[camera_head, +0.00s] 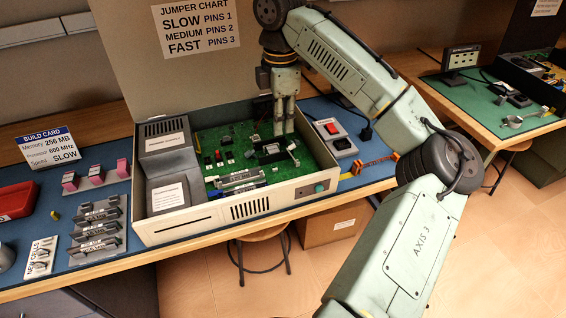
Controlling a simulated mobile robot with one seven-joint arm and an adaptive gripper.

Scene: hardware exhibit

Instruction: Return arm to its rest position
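My arm (345,75) rises from the bottom of the view, bends at the elbow on the right and reaches over the open computer case (190,236). My gripper (284,132) points straight down inside the case, above the green circuit board (238,134). Its two fingers hang close together near a black socket (268,150) with a small lever beside it. The fingertips are small here, and I cannot tell whether they touch anything or how far apart they are.
The case stands on a blue mat (95,160) on a wooden bench. Module racks (98,228), a red bin (16,201) and a build card (48,146) are at left. A red-switch box (332,128) is right of the case. Another bench with a green mat (480,98) stands at right.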

